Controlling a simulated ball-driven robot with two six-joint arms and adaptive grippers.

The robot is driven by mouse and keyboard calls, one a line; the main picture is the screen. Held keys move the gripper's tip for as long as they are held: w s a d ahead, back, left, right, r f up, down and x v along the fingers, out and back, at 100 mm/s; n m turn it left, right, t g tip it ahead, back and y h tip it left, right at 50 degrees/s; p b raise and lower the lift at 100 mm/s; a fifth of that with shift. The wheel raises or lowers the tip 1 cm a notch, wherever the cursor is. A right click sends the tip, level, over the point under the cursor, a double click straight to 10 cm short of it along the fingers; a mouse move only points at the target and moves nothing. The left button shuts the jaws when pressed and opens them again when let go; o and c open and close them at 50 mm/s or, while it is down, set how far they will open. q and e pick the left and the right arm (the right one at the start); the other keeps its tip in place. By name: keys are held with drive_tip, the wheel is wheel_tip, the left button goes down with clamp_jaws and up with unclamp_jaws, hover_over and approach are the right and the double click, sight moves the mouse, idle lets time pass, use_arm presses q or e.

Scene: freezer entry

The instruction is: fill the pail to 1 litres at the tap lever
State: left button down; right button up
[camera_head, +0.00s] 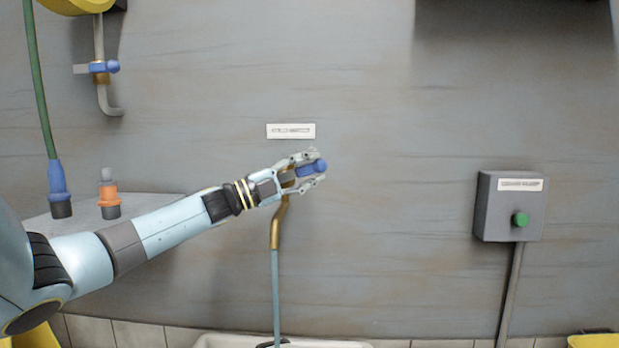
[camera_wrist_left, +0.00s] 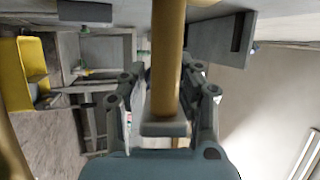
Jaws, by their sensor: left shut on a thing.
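My left gripper (camera_head: 312,171) reaches in from the left and is shut on the blue tap lever (camera_head: 318,166) in front of the wall. A brass tap pipe (camera_head: 277,226) runs down just behind and below the gripper, with a pale blue hose or stream (camera_head: 276,290) under it. In the left wrist view the brass pipe (camera_wrist_left: 168,55) stands between the fingers of my left gripper (camera_wrist_left: 165,100). My right gripper is not in view.
A white basin rim (camera_head: 280,341) lies at the bottom. A grey box with a green button (camera_head: 520,219) is on the wall at right. Another tap with a blue handle (camera_head: 105,67) is at upper left. A blue hose nozzle (camera_head: 59,188) and an orange fitting (camera_head: 109,199) are at left.

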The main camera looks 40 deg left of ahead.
use_arm(q)
drive_tip(key=shift+s+a+r+n+t, duration=0.15)
drive_tip(key=shift+r+n+t, duration=0.15)
drive_tip(key=shift+t, duration=0.25)
drive_tip(key=shift+a+r+n+t, duration=0.1)
drive_tip(key=shift+r+n+t, duration=0.1)
drive_tip(key=shift+n+t, duration=0.35)
drive_tip(key=shift+s+a+r+n+t, duration=0.15)
drive_tip(key=shift+r+n+t, duration=0.1)
drive_tip(key=shift+t, duration=0.35)
drive_tip(key=c, duration=1)
unclamp_jaws()
drive_tip(key=shift+c, duration=0.2)
drive_tip(key=v, duration=1.2)
drive_tip(key=shift+w+a, duration=0.1)
drive_tip(key=shift+w, duration=0.05)
